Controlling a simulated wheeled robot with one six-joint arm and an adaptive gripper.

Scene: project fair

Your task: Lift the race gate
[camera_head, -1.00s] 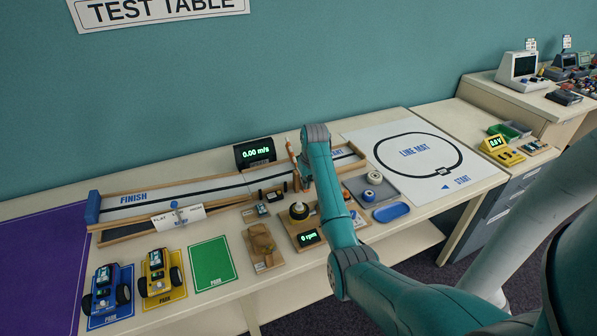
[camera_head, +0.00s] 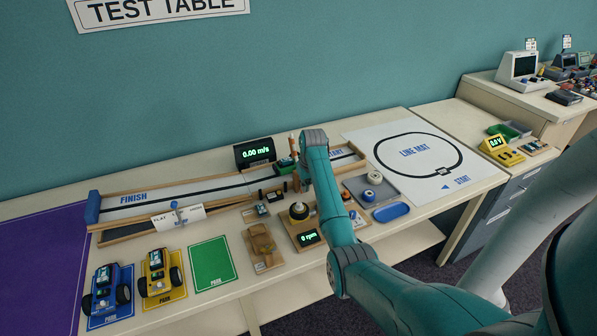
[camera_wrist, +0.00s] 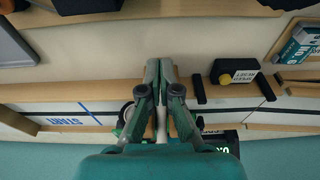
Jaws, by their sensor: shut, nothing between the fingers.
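The race gate (camera_head: 296,182), brown and orange, stands at the START end of the wooden track (camera_head: 150,191) in the head view, partly hidden by my arm. A pale upright piece shows behind my fingers in the wrist view; I cannot tell if it is part of the gate. My gripper (camera_wrist: 161,66) is shut and empty over the track's near rail.
A speed display (camera_head: 255,152) reading 0.00 m/s stands behind the track. A black and yellow speed reset box (camera_wrist: 234,72) sits beside the near rail.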

